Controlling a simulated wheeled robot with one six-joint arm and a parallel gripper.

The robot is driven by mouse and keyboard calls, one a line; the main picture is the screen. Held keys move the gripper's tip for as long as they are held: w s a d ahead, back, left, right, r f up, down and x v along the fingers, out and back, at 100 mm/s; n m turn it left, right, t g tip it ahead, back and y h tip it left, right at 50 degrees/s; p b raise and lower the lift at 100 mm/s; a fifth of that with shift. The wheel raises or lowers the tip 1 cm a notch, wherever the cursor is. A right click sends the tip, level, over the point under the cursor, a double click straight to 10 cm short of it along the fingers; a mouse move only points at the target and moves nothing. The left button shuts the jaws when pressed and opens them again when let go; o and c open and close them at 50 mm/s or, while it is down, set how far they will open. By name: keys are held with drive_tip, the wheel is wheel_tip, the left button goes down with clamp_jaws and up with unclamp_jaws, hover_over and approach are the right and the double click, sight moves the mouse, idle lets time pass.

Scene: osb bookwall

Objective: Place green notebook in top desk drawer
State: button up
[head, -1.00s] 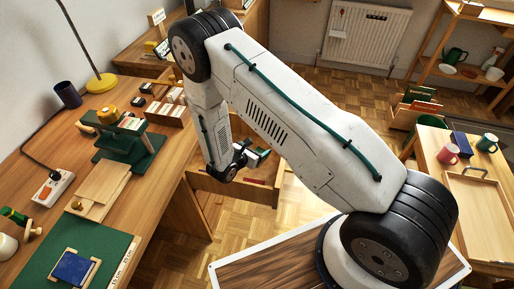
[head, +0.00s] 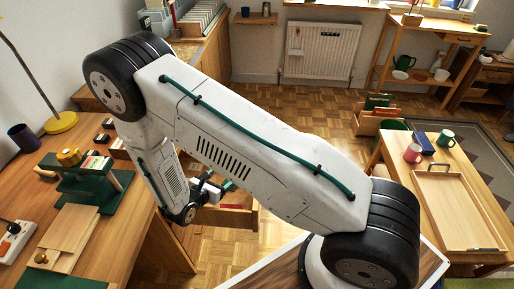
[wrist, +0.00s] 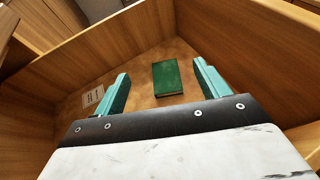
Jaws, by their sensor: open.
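The green notebook (wrist: 167,78) lies flat on the brown floor of a wooden drawer in the wrist view. My gripper (wrist: 161,68) is open, with its teal fingers spread to either side of the notebook in the picture. Nothing is held, and the fingers look apart from the notebook. In the head view my gripper (head: 229,187) is at the open wooden desk drawer (head: 238,220), partly hidden by my arm. The notebook cannot be made out in the head view.
Drawer walls (wrist: 100,50) rise around the fingers. A small pale card (wrist: 92,97) lies on the drawer floor at left. The desk (head: 120,225) stands left with a green stand (head: 95,185). A table with a wooden tray (head: 458,210) is at right.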

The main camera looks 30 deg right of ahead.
drive_tip(key=s+d+r+m+g, duration=0.2)
drive_tip(key=d+r+m, duration=0.15)
drive_tip(key=r, duration=0.55)
drive_tip(key=s+d+r+m+g, duration=0.25)
drive_tip(key=r+m, duration=0.25)
drive_tip(key=r, duration=0.4)
drive_tip(key=s+d+r+m+g, duration=0.1)
drive_tip(key=d+r+m+g, duration=0.25)
drive_tip(key=r, duration=0.55)
drive_tip(key=s+a+r+m+t+y, duration=0.1)
drive_tip(key=s+r+m+y, duration=0.4)
drive_tip(key=s, duration=0.6)
drive_tip(key=s+a+r+m+t+y, duration=0.1)
drive_tip(key=s+r+m+y, duration=0.5)
drive_tip(key=s+r, duration=0.4)
drive_tip(key=shift+s+r+m, duration=0.3)
drive_tip(key=shift+s+m, duration=0.3)
drive_tip(key=shift+s, duration=0.4)
drive_tip(key=shift+c, duration=0.3)
